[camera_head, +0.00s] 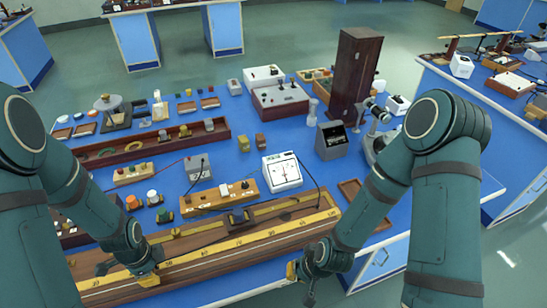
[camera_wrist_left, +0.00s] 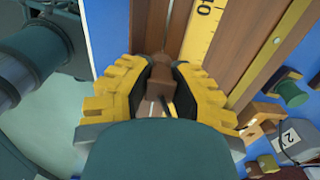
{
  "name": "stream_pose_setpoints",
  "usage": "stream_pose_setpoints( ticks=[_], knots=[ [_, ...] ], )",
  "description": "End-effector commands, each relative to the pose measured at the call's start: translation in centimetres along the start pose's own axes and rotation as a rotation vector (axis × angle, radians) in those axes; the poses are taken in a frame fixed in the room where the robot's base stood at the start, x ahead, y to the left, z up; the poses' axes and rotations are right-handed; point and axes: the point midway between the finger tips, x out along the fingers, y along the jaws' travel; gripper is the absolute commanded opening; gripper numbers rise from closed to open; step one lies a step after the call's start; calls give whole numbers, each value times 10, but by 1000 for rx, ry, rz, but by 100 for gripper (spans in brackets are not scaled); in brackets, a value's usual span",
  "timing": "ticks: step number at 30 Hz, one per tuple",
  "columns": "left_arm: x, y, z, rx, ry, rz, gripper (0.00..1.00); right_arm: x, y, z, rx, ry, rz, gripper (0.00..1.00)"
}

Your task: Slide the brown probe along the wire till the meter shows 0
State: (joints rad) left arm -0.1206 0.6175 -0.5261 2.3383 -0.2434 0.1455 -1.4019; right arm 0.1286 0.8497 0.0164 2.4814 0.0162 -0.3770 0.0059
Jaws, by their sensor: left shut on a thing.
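The long wooden board (camera_head: 215,243) with its yellow ruler strip (camera_head: 240,242) lies along the front of the blue bench. My left gripper (camera_head: 148,274) is low over the left part of the board. In the left wrist view its yellow fingers are shut on the brown probe (camera_wrist_left: 160,82), with the ruler strip (camera_wrist_left: 203,22) just beyond. The fingers hide part of the probe; I cannot tell whether its tip touches the wire. The white meter (camera_head: 281,172) stands behind the board; its reading is too small to tell. My right gripper (camera_head: 302,275) is near the board's right front; its opening is unclear.
A wooden block with terminals (camera_head: 219,197) and a grey box (camera_head: 198,168) stand behind the board, with dark leads nearby. A tall brown case (camera_head: 356,72) and a dark-screened instrument (camera_head: 331,140) stand further back. Open floor lies before the bench.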

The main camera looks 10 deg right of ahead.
Motion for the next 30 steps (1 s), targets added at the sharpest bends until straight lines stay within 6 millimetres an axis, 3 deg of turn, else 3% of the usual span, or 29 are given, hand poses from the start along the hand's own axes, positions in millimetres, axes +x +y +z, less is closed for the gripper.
stream_pose_setpoints(
  ticks=[30],
  knots=[
    [0,1,10,-2,0,4,0,1,0,0,0,-1,1,0]
  ],
)
